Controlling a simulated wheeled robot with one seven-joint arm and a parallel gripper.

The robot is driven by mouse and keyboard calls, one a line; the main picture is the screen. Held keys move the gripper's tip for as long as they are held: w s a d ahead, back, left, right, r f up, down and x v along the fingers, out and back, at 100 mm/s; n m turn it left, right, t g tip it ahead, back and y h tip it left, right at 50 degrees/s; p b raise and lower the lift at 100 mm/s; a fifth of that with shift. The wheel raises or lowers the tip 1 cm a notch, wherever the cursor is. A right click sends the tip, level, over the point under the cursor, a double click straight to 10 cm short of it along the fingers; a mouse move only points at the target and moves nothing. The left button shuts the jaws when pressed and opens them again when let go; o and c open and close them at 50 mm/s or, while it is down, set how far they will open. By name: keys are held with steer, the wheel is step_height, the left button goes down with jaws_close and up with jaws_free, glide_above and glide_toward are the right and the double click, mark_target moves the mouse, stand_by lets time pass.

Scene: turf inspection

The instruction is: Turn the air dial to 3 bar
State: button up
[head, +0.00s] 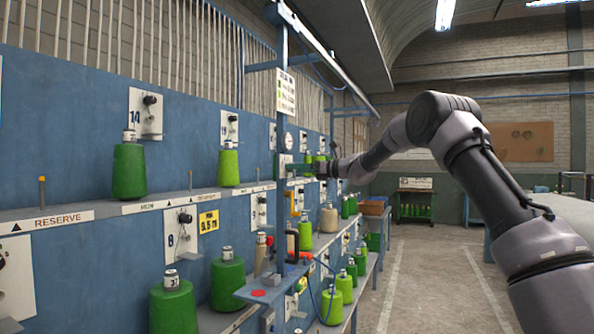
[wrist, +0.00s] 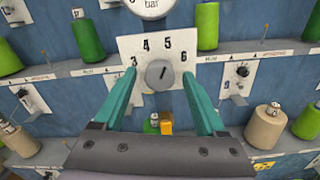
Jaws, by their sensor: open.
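The air dial (wrist: 158,74) is a round grey knob on a white plate (wrist: 130,45) marked 3, 4, 5 and 6. Its dark pointer mark leans up and to the right, roughly toward 5. My gripper (wrist: 160,78) is open, with one teal finger on each side of the knob; I cannot tell whether they touch it. A round gauge (wrist: 150,5) marked "bar" sits above the plate, cut off by the frame. In the head view, the gauge (head: 289,138) is on the blue post and my gripper (head: 300,168) is at the plate below it, hiding the knob.
A blue rack wall (head: 60,110) with shelves of green and beige yarn cones runs along the left. A small blue shelf (head: 262,292) with a red disc juts out below the post. A blue hose (head: 330,300) hangs nearby. The floor aisle (head: 420,270) on the right is clear.

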jaws_close()
steer(key=shift+n, duration=0.4)
steer(key=shift+w+d+n, duration=0.1)
steer(key=shift+n, duration=8.8)
jaws_free()
